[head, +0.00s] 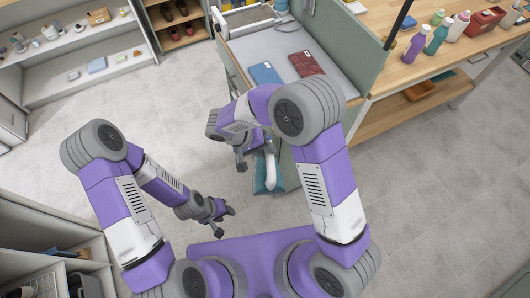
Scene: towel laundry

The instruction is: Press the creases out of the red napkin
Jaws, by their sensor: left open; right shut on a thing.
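The red napkin (305,63) lies flat on the grey top of the worktable (270,45), with line-like marks across it. My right gripper (257,155) is in front of the table, nearer to me than the napkin. It is shut on what looks like an iron (263,187), with a white upper part and a teal body. The arm hides part of the grip, so I cannot see the contact clearly. My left gripper (225,217) is open and empty, low over the floor to the left of the iron.
A blue folded cloth (265,73) lies left of the red napkin. A green-grey panel (338,40) borders the worktable's right side. A wooden counter (400,75) with bottles (438,38) stands at right. White shelves (80,62) stand at left. Open floor lies between.

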